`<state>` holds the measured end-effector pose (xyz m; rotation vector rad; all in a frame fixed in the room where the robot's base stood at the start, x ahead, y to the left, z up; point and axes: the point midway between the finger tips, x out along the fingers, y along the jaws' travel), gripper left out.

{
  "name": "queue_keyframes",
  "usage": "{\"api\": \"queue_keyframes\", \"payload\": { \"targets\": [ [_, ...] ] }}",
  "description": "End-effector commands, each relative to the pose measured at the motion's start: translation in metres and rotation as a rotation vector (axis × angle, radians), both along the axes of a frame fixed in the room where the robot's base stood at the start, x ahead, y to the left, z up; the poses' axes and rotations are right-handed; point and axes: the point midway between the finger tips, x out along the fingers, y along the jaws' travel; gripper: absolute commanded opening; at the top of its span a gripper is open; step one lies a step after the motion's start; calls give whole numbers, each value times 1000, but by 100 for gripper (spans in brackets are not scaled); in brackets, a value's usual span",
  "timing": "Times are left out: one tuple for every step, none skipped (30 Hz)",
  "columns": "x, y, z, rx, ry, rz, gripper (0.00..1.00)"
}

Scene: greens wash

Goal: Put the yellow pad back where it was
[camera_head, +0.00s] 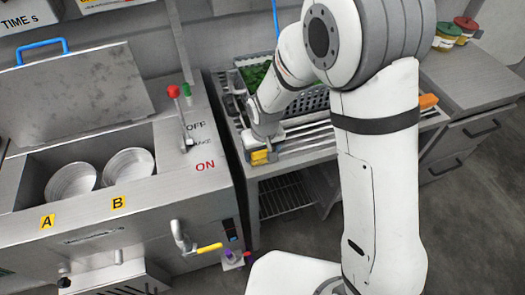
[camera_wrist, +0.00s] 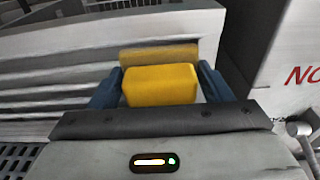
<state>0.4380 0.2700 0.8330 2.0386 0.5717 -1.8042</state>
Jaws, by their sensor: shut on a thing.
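My gripper (camera_wrist: 160,88) is shut on the yellow pad (camera_wrist: 160,85), with one dark blue finger on each side of it in the wrist view. In the head view the yellow pad (camera_head: 259,156) shows small at the end of my arm, over the front left part of the slatted metal counter (camera_head: 300,140). A second, duller yellow-brown surface (camera_wrist: 160,54) lies just beyond the pad in the wrist view. I cannot tell whether the pad touches the counter.
A steel wash unit (camera_head: 140,195) with an open lid and two round baskets (camera_head: 72,181) stands at left. A dark crate with greens (camera_head: 256,76) stands behind my gripper. An orange item (camera_head: 428,101) lies at right.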

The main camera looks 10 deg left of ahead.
Motion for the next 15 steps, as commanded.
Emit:
{"api": "queue_keyframes", "payload": {
  "targets": [
    [0,0,0,0,0,0,51],
    [0,0,0,0,0,0,51],
    [0,0,-1,0,0,0,51],
    [0,0,-2,0,0,0,51],
    [0,0,-3,0,0,1,51],
    [0,0,-5,0,0,1,51],
    [0,0,-3,0,0,1,74],
    [0,0,-3,0,0,1,77],
    [0,0,-3,0,0,1,80],
    [0,0,-3,0,0,1,83],
    [0,0,-3,0,0,1,85],
    [0,0,-3,0,0,1,88],
    [0,0,-3,0,0,1,91],
    [0,0,-3,0,0,1,93],
    [0,0,-3,0,0,1,94]
  ]
}}
